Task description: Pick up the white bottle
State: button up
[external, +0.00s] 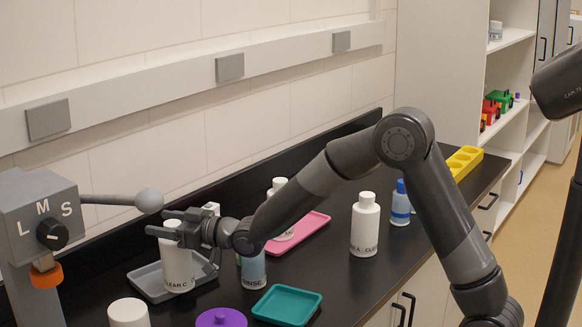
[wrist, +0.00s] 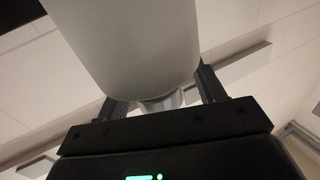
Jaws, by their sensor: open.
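A white bottle (external: 179,268) marked CLEAN C stands upright on a grey tray (external: 146,284) at the left of the black counter. My gripper (external: 157,222) is open at the height of its cap, with one finger on each side in the external view. The near finger hides part of the bottle's top. In the wrist view a pale bottle body (wrist: 125,45) fills the top, between and beyond the open fingers (wrist: 162,95). I cannot tell whether either finger touches it. Another white bottle (external: 365,228), marked CLEAN A, stands right of centre.
A blue-grey RINSE bottle (external: 252,271) stands just right of my gripper. A pink tray (external: 312,224) holds another white bottle. A teal tray (external: 286,305), a purple lid (external: 221,318) and a white cap (external: 128,313) are in front. A grey LMS box with a lever (external: 120,199) is at left.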

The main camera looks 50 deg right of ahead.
jog(key=shift+c, duration=0.4)
grip_shut()
